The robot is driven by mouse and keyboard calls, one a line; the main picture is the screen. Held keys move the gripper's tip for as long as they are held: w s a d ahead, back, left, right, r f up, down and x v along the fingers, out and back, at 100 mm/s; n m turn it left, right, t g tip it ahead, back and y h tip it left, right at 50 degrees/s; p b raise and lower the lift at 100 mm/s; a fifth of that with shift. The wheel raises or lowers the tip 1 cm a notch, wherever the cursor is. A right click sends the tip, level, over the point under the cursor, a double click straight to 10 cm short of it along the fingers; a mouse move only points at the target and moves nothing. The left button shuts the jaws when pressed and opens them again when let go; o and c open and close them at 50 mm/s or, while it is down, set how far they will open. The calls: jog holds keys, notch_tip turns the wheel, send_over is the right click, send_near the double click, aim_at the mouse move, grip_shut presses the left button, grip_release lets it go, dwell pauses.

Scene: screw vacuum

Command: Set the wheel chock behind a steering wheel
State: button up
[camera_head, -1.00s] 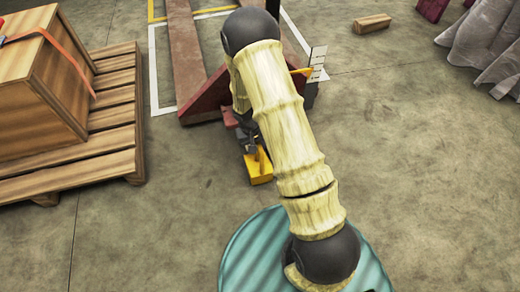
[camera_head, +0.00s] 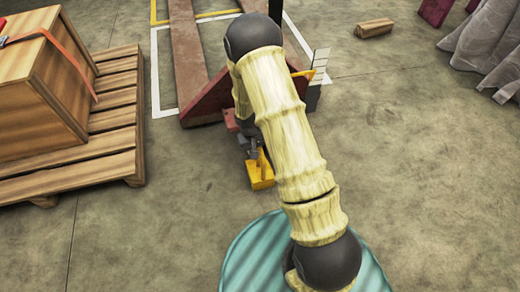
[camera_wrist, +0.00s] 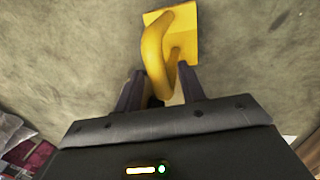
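The yellow wheel chock (camera_head: 262,178) shows near the floor, just left of my arm. In the wrist view its curved handle (camera_wrist: 154,48) reaches between the two dark fingers of my gripper (camera_wrist: 160,78), which press close on both sides. My gripper in the head view (camera_head: 250,145) is partly hidden behind my arm. I cannot tell whether the chock touches the floor. The red pallet jack (camera_head: 207,105) stands just beyond it, with its forks pointing away. My arm covers most of the jack's rear, and its steering wheel is not clearly visible.
A wooden pallet (camera_head: 105,160) with a strapped crate (camera_head: 35,85) stands at the left. A wooden block (camera_head: 374,28) lies at the upper right, near grey draped cloth (camera_head: 485,50). Floor to the right of my arm is clear.

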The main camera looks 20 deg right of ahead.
notch_tip(320, 180, up, 12)
jog(key=a+p, duration=0.2)
jog(key=p, duration=0.5)
jog(key=shift+a, duration=0.15)
jog(key=s+d+r+t+y, duration=0.1)
jog(key=s+r, duration=0.6)
jog(key=r, duration=0.3)
jog(key=s+d+r+t+y, duration=0.1)
jog(key=s+r, duration=0.6)
jog(key=r, duration=0.3)
jog(key=shift+s+d+t, duration=0.15)
jog(key=shift+s+t, duration=0.05)
jog(key=shift+t, duration=0.1)
